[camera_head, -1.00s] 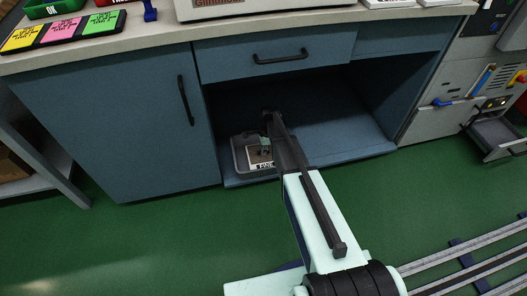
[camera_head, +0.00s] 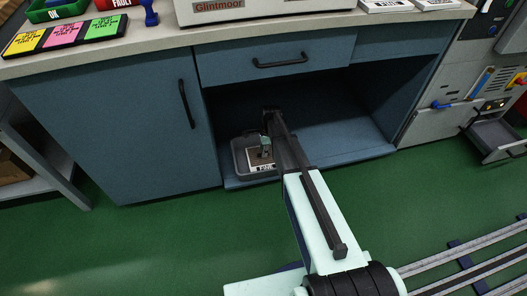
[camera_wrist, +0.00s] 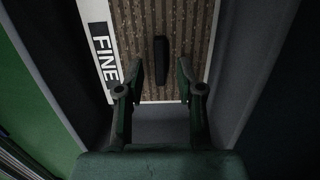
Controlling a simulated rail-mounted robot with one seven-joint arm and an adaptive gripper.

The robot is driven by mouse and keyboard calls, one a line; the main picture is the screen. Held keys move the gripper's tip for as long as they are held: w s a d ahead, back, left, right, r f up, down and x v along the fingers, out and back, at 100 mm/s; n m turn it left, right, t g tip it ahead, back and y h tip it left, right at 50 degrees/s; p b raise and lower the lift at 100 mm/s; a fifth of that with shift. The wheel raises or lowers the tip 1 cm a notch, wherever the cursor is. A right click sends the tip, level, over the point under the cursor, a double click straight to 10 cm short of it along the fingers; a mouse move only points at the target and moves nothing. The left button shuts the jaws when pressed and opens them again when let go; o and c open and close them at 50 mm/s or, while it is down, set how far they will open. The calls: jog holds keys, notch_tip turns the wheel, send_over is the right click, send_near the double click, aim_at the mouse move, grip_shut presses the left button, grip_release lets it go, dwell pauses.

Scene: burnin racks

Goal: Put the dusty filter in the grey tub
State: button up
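The dusty filter (camera_wrist: 190,22) has brown, speckled pleats, a white frame marked FINE and a black bar handle (camera_wrist: 161,62). It lies in the grey tub (camera_head: 239,158) on the floor of the open cupboard, as the head view shows; the filter's label (camera_head: 263,167) faces out there. My gripper (camera_wrist: 159,70) is open, its two fingers on either side of the handle with a visible gap on each side. In the head view my gripper (camera_head: 265,146) is over the filter inside the tub, and my forearm hides part of the tub's right side.
The open cupboard bay (camera_head: 345,140) has bare floor right of the tub. A closed door (camera_head: 130,130) is at left and a drawer (camera_head: 290,60) above. A grey machine with a pulled-out tray (camera_head: 497,137) stands at right. Green floor lies in front.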

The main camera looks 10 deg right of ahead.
notch_tip(320, 180, up, 10)
jog(key=d+p, duration=0.1)
jog(key=p, duration=0.2)
jog(key=shift+d+p, duration=0.15)
jog(key=shift+p, duration=0.25)
